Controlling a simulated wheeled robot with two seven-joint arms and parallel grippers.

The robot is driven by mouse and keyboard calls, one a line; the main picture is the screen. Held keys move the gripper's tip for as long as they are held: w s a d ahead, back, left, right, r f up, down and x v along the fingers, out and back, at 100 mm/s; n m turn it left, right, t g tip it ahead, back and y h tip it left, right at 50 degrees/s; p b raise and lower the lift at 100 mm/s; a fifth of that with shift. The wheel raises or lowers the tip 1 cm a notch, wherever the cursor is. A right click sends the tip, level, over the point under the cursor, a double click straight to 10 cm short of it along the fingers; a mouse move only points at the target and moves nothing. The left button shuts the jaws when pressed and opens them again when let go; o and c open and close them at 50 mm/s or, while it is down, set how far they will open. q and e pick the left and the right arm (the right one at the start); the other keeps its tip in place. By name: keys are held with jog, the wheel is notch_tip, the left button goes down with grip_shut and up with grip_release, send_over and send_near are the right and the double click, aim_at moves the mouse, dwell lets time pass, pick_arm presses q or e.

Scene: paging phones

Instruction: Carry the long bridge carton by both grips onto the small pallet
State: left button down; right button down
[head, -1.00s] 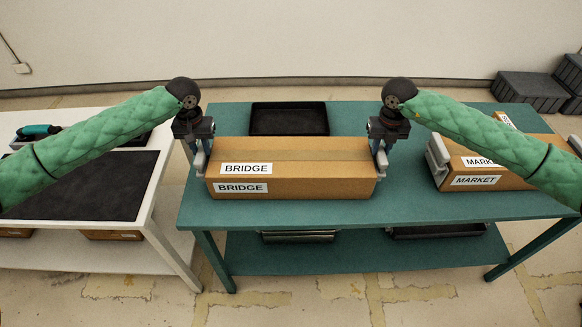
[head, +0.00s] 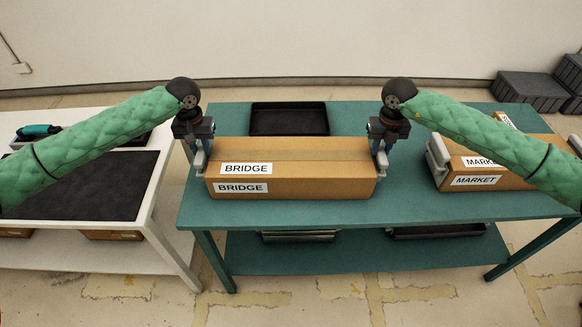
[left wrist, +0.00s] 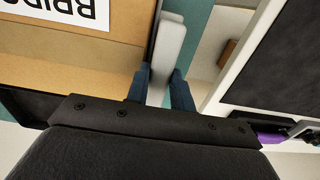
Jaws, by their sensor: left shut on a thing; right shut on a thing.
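The long bridge carton (head: 300,170) is brown cardboard with two white BRIDGE labels on its left part. It lies level at the middle of the green table (head: 420,205); I cannot tell whether its underside touches the table. My left gripper (head: 200,150) is shut on the grey grip at the carton's left end. That grip (left wrist: 167,50) also shows between the fingers in the left wrist view, beside the carton (left wrist: 75,50). My right gripper (head: 380,150) is shut on the grip at the right end. I cannot make out the small pallet for certain.
A MARKET carton (head: 475,165) with grey end grips stands on the right part of the table, partly behind my right arm. A black tray (head: 289,119) lies at the back. A white table (head: 160,205) with a dark mat (head: 90,190) stands to the left, across a gap.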

pick_arm(q)
jog(key=shift+w+r, duration=0.1)
jog(key=shift+r, duration=0.05)
pick_arm(e)
jog(key=shift+w+r, duration=0.1)
jog(key=shift+r, duration=0.05)
dwell(0.5)
